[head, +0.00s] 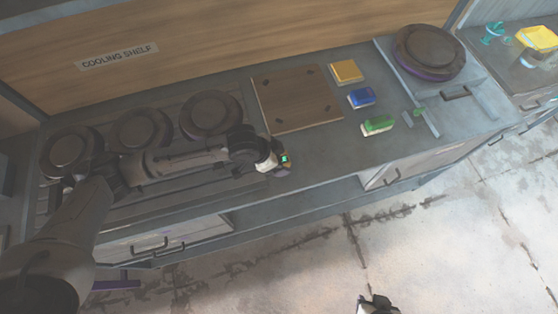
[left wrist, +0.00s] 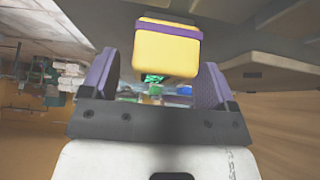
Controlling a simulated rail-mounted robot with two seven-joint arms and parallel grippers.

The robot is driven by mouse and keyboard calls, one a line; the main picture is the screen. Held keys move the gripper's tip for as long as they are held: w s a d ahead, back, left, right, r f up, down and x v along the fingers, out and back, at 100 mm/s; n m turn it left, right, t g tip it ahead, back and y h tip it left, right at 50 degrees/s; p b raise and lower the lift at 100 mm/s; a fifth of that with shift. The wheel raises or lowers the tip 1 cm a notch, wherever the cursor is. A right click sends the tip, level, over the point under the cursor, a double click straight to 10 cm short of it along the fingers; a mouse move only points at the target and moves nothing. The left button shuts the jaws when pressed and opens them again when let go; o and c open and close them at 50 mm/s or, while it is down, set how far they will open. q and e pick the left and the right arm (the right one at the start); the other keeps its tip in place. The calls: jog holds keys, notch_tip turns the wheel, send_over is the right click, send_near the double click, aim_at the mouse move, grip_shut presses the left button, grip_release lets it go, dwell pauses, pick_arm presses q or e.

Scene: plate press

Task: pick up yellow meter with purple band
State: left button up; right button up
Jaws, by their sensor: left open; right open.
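My right gripper (head: 377,304) is partly in view at the bottom, over the floor, away from the meter.
A wooden board (head: 297,98) lies on the counter behind the gripper. Yellow (head: 346,71), blue (head: 361,97) and green (head: 378,126) blocks lie right of it. Round dark plates (head: 210,112) sit at left, and another (head: 428,50) rests on a press at right.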

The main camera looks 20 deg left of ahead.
pick_arm(q)
jog(key=shift+x, duration=1.05)
jog(key=c, duration=1.1)
